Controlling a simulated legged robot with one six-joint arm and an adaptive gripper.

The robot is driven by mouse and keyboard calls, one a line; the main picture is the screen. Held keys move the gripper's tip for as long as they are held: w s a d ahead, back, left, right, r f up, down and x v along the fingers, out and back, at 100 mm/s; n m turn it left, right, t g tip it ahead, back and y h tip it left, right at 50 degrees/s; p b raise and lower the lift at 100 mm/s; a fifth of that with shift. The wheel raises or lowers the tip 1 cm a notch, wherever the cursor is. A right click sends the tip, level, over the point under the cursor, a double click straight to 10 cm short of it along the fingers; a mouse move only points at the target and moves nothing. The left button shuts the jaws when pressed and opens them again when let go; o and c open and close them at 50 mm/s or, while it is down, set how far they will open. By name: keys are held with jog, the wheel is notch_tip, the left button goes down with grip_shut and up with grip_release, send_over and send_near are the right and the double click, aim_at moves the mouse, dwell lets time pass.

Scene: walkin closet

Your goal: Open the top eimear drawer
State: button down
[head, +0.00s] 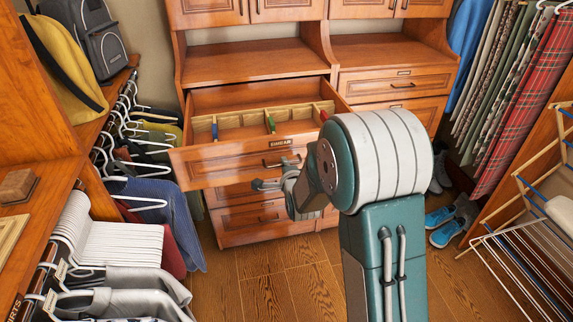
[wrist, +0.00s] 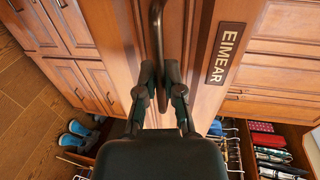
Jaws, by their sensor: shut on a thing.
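The top drawer (head: 225,160) bears an EIMEAR label (head: 281,142) and stands pulled well out of the wooden cabinet. Its inside shows a light wood divider (head: 240,118) with a few small coloured items. The label reads clearly in the wrist view (wrist: 225,52). The dark bar handle (wrist: 157,25) is on the drawer front below the label. My gripper (wrist: 160,78) is shut on this handle. In the head view my gripper (head: 270,184) is in front of the drawer, and my arm hides the drawer's right part.
Closed drawers (head: 240,217) lie below the open one. Hanging clothes and white hangers (head: 120,245) line the left side. A drying rack (head: 525,240) stands at right, with blue shoes (head: 452,222) on the floor near it. Wooden floor (head: 270,275) is clear in front.

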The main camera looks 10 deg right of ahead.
jog(key=shift+s+a+f, duration=0.3)
jog(key=c, duration=0.8)
grip_release()
jog(key=shift+a, duration=0.1)
jog(key=shift+o, duration=0.2)
jog(key=shift+w+a+r, duration=0.1)
jog(key=shift+w+a, duration=0.05)
jog(key=s+r, duration=0.2)
jog(key=s, duration=0.9)
jog(key=shift+s+r, duration=0.15)
jog(key=shift+s, duration=0.2)
